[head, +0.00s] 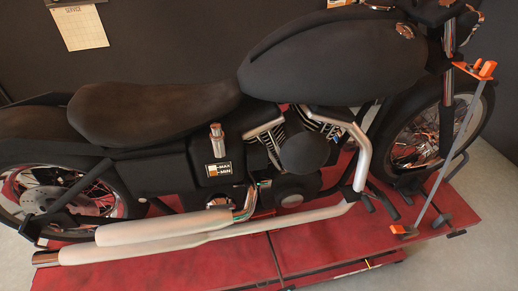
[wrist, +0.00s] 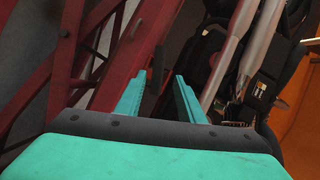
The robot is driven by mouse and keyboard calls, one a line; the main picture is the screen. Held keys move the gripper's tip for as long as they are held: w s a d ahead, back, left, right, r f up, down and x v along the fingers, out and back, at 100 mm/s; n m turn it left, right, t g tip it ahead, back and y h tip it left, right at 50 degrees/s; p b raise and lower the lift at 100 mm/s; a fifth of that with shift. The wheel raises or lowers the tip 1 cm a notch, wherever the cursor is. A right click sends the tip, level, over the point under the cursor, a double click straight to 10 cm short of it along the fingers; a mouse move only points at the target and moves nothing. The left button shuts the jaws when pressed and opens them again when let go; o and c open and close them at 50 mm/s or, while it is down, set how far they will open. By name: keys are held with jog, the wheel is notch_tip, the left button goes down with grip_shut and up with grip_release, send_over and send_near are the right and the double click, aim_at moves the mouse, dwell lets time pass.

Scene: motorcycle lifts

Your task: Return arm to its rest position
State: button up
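My gripper (wrist: 163,80) shows in the wrist view, with two teal fingers spread apart and nothing visibly held between them. Beyond the fingers are dark red metal beams, and to their right the motorcycle's pale exhaust pipes (wrist: 238,50). My gripper and arm do not show in the head view. There a black motorcycle (head: 150,110) stands upright on a red lift platform (head: 330,240). A black box with a MAX/MIN label (head: 218,170) and a silver cap (head: 217,137) sits below the seat.
A strut with orange ends (head: 450,150) stands beside the front wheel (head: 415,135). A paper sheet (head: 80,28) hangs on the dark back wall. Light floor (head: 465,262) shows at the lower right. In the wrist view, the beams and pipes lie close around the fingers' line of sight.

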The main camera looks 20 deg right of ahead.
jog(key=s+a+r+n+g, duration=0.1)
jog(key=s+a+r+n, duration=0.35)
jog(key=a, duration=0.35)
jog(key=s+a+r+n, duration=0.3)
jog(key=s+a+r, duration=0.3)
jog(key=a, duration=0.1)
jog(key=a+r+n+h, duration=0.1)
jog(key=a+r, duration=0.4)
jog(key=r, duration=0.5)
jog(key=a+r+n+h, duration=0.2)
jog(key=a+r, duration=0.3)
jog(key=r, duration=0.4)
jog(key=shift+w+r+n, duration=0.3)
jog(key=shift+r+n, duration=0.05)
jog(key=shift+n, duration=0.5)
